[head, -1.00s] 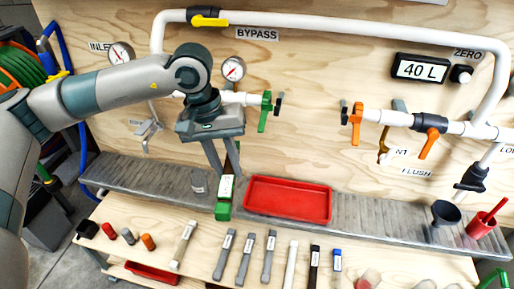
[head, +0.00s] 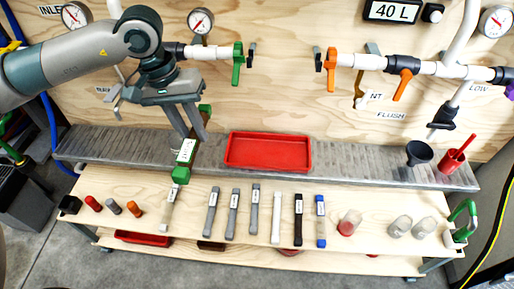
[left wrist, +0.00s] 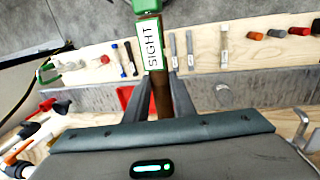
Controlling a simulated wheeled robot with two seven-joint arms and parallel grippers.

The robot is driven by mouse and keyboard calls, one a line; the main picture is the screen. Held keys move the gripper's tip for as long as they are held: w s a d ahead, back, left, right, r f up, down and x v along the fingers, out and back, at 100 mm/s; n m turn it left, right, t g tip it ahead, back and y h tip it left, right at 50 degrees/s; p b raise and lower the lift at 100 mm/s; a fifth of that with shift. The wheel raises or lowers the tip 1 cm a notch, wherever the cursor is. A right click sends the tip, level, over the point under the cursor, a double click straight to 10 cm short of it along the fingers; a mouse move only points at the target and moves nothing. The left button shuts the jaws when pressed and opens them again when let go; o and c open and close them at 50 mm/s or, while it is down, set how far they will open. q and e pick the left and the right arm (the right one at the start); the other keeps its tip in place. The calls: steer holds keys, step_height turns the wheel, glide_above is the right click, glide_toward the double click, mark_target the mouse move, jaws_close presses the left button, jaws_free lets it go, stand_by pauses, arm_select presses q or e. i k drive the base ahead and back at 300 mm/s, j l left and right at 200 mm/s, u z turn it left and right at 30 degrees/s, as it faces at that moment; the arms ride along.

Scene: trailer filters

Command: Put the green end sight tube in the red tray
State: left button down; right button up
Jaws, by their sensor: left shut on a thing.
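The sight tube (head: 186,152) has green ends and a white label. My left gripper (head: 194,135) is shut on it and holds it tilted, left of the red tray. In the left wrist view the tube (left wrist: 152,50), labelled SIGHT, stands between the fingers of the left gripper (left wrist: 160,95), with a green end at the top. The red tray (head: 267,151) lies empty on the grey ledge. A bit of its red shows behind the fingers in the left wrist view (left wrist: 124,98). My right gripper is not in view.
The grey ledge (head: 350,166) holds a dark funnel (head: 418,153) and a red cup (head: 452,160) at right. The wooden shelf (head: 375,215) below carries several labelled sticks and small cylinders. Pipes with green (head: 238,64) and orange valves run along the panel above.

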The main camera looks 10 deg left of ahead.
mark_target(275, 162)
steer(key=j+z, duration=0.25)
steer(key=j, duration=0.2)
steer(key=j+z, duration=0.3)
steer(key=k+j+z, duration=0.25)
steer(key=j, duration=0.25)
steer(key=j+z, duration=0.3)
steer(key=j, duration=0.15)
steer(key=k+l, duration=0.05)
